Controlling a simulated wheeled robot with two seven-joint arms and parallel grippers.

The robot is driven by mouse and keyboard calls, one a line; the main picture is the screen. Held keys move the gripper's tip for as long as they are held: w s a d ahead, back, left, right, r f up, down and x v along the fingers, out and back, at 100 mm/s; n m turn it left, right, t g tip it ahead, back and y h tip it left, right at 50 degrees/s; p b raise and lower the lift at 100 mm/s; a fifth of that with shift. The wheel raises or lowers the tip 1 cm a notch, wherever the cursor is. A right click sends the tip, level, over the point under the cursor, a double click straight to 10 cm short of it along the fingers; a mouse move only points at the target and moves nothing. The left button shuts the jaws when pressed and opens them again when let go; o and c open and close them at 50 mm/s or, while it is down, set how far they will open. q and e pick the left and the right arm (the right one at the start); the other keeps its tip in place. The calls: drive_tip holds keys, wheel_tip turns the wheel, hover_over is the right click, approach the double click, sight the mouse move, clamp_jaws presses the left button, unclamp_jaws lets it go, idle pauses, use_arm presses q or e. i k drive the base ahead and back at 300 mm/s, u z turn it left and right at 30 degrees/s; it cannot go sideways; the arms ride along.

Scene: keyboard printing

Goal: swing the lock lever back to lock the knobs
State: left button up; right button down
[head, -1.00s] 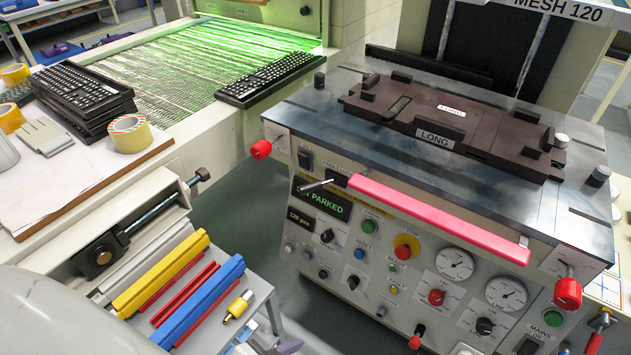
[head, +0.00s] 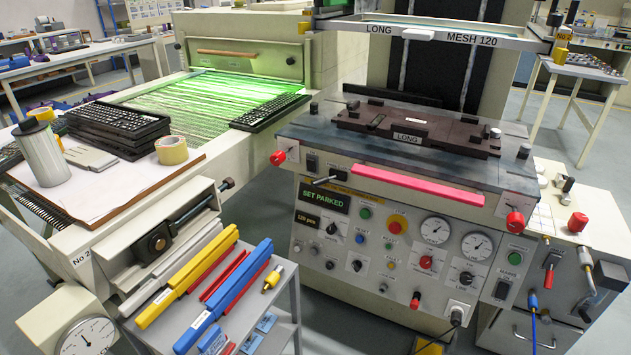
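The printing press (head: 345,262) stands in the middle with a front control panel. A short metal lever (head: 324,180) with a dark base sticks out to the left at the panel's upper left, beside the pink bar (head: 418,186); I take it for the lock lever, but its label is too small to read. One red knob (head: 277,158) is at the press's left front corner and another red knob (head: 515,221) at its right front. A small red-tipped lever (head: 415,300) sits low on the panel. Neither gripper is in view.
A dark LONG fixture (head: 408,137) lies on the press bed under the MESH 120 frame (head: 430,35). A side table (head: 230,290) with colored bars stands front left. Keyboards (head: 115,130) and a tape roll (head: 171,150) lie on the left bench. A cabinet (head: 570,250) stands right.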

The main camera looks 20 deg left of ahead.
sight(319, 181)
drive_tip(key=z, duration=0.9)
drive_tip(key=i, duration=1)
drive_tip(key=u, duration=2.8)
